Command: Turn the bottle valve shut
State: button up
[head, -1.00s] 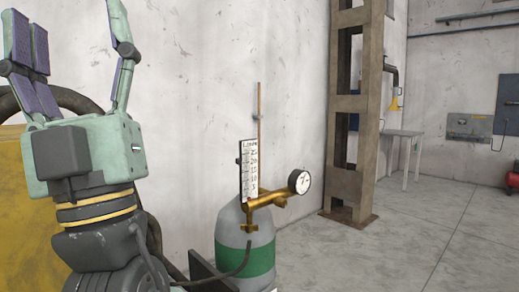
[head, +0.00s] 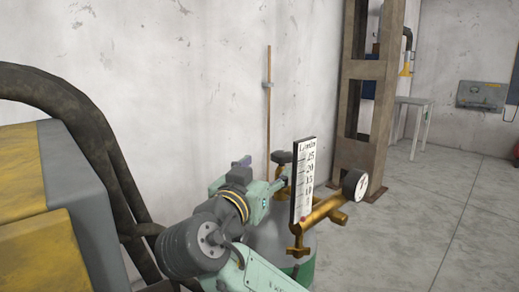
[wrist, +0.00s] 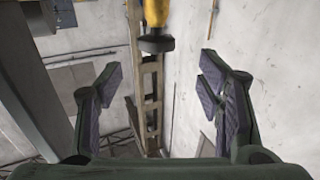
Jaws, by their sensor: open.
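The grey bottle (head: 268,247) with a green band stands at the lower middle of the head view, partly hidden by my arm and the gauge fittings. Its valve (head: 282,158) has a dark round knob, seen just behind the flow scale. In the wrist view the fingers (wrist: 160,76) are spread wide, and no contact with the knob shows.
A white flow scale (head: 303,180) and a brass regulator with a round gauge (head: 355,186) stand close to the right of my gripper. A thin rod (head: 268,110) rises behind. A yellow machine (head: 35,200) with thick dark tubing is at left. Floor at right is clear.

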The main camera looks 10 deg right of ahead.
aim_at(278, 159)
jog(key=p+x, duration=0.2)
jog(key=x, duration=0.7)
jog(key=shift+d+p, duration=0.3)
jog(key=shift+p, duration=0.1)
jog(key=shift+w+d, duration=0.3)
jog(key=shift+w, duration=0.3)
jog(key=shift+c, duration=0.3)
jog(key=c, duration=1.1)
